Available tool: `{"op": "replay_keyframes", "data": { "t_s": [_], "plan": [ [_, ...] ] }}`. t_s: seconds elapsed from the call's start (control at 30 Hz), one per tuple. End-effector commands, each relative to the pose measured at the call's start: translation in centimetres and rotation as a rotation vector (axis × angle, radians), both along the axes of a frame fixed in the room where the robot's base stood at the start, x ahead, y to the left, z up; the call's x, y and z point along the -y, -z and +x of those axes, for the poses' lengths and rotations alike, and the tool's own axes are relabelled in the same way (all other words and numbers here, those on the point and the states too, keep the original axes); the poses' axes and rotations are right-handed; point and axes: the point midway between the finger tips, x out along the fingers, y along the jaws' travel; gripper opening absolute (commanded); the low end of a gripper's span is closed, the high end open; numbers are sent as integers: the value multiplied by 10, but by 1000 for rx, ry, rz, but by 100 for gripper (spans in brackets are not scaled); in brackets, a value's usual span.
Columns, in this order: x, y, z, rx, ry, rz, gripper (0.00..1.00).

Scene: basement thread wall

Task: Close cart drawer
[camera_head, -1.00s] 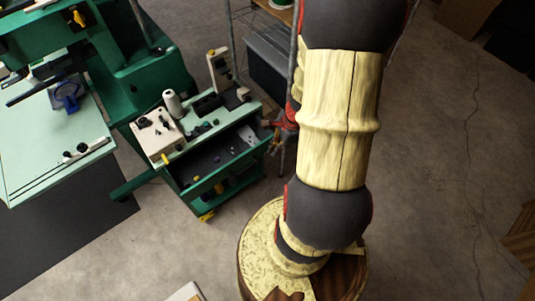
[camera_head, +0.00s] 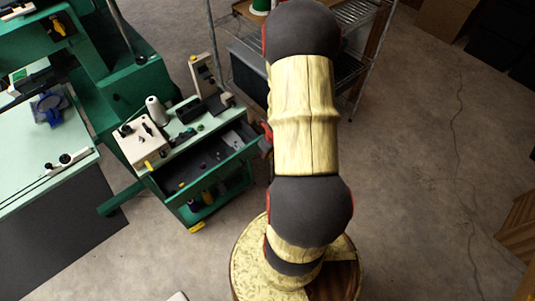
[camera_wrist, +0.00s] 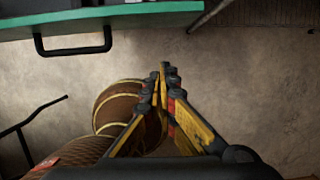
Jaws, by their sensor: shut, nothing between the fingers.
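The green cart (camera_head: 190,212) stands left of my arm in the head view. Its top drawer (camera_head: 215,177) is pulled out, showing a dark interior with small items. In the wrist view a green edge with a black bar handle (camera_wrist: 75,50) crosses the upper left, apparently the drawer front. My gripper (camera_wrist: 166,68) is shut and empty, its fingertips below and to the right of that handle, apart from it in the picture. In the head view my arm hides most of the gripper; a red part shows by the drawer's right end.
The cart top holds a white box (camera_head: 143,140), a white spool (camera_head: 156,110) and small tools. A green machine with a pale table (camera_head: 45,165) is at left. A wire shelf (camera_head: 355,45) stands behind my arm. Concrete floor (camera_head: 415,170) is open at right.

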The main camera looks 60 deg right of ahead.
Motion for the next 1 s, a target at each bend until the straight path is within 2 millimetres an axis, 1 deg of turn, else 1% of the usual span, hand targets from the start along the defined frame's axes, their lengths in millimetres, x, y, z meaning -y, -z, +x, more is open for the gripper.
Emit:
{"op": "replay_keyframes", "data": {
  "t_s": [0.03, 0.17, 0.2, 0.3, 0.5, 0.7, 1.0],
  "plan": [
    [0, 16, 3, 0, -1, 0, 0],
    [2, 40, 9, 0, -3, 0, 0],
    [3, 41, 13, 0, -4, 0, 0],
    [7, 36, 26, 0, -5, 0, 0],
    [12, 35, 42, 1, -3, 0, 0],
    [14, 35, 48, 1, -3, -1, 0],
    [14, 35, 48, 1, -3, -1, 0]
  ]
}}
